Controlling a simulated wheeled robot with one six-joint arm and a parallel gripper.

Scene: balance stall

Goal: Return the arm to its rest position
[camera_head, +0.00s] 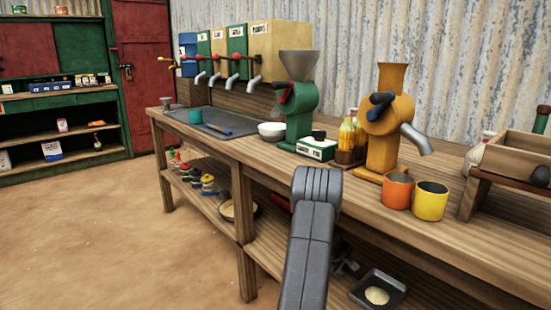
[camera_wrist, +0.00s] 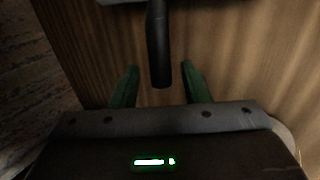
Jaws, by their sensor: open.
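My gripper (camera_wrist: 160,67) shows in the wrist view with its two green fingers apart. A dark, rounded handle-like bar (camera_wrist: 157,40) reaches down from the top of that view, and its end lies between the fingers with gaps on both sides. Which object the bar belongs to, I cannot tell. Brown wood grain lies behind it. In the head view my grey arm (camera_head: 310,240) rises from the bottom edge in front of the wooden counter (camera_head: 420,220). My gripper cannot be made out there.
The counter carries a green grinder (camera_head: 300,115), an orange grinder (camera_head: 384,140), an orange cup (camera_head: 397,191) and a yellow cup (camera_head: 430,201). A wooden crate (camera_head: 515,157) stands at the right. A dark tray (camera_head: 396,290) sits on the lower shelf. The floor at left is clear.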

